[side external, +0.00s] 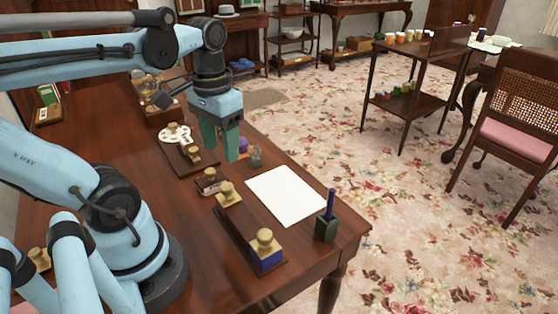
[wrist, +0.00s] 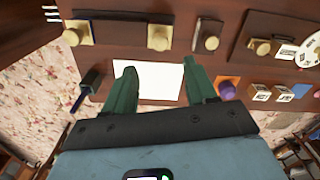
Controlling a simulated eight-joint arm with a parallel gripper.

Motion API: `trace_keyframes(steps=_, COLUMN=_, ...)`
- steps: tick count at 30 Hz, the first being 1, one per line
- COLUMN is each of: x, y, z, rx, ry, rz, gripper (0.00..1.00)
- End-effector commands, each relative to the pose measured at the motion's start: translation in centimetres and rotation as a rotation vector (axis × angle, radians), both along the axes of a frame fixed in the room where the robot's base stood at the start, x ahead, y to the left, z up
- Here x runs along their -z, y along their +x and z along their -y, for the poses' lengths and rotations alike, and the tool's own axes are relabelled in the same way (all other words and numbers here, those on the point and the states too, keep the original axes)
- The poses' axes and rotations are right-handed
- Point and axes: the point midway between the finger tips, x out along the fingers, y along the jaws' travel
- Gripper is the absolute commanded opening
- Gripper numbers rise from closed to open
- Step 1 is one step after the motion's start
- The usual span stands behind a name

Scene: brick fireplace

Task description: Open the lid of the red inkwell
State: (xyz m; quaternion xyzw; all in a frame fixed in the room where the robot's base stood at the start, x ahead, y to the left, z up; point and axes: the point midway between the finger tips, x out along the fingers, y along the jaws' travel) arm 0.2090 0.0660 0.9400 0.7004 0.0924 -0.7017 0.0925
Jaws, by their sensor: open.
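My gripper (side external: 222,155) has green fingers pointing down, apart and empty, above the dark wooden desk (side external: 305,250). In the side view, a long dark tray (side external: 237,228) carries a blue inkwell (side external: 268,260) with a brass lid at its near end. A brass lid (side external: 228,192) shows at the tray's far end; the colour of the body under it is unclear. Both lids look shut. In the wrist view, the brass lids (wrist: 77,32) and (wrist: 160,37) are beyond the fingertips (wrist: 160,68). I cannot tell which inkwell is red.
A white sheet (side external: 286,195) lies right of the tray, and a dark green pen holder (side external: 327,227) stands near the desk's edge.

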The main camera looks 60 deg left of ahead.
Motion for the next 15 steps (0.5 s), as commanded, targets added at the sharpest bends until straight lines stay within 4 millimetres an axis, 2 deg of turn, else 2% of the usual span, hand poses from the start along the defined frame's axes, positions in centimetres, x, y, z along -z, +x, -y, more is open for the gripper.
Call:
trace_keyframes(steps=3, x=1.7, y=0.0, z=0.0, rx=0.000, ry=0.000, rz=0.001, gripper=0.56)
trace_keyframes(steps=15, x=6.5, y=0.1, z=0.0, rx=0.001, ry=0.001, rz=0.002, gripper=0.56)
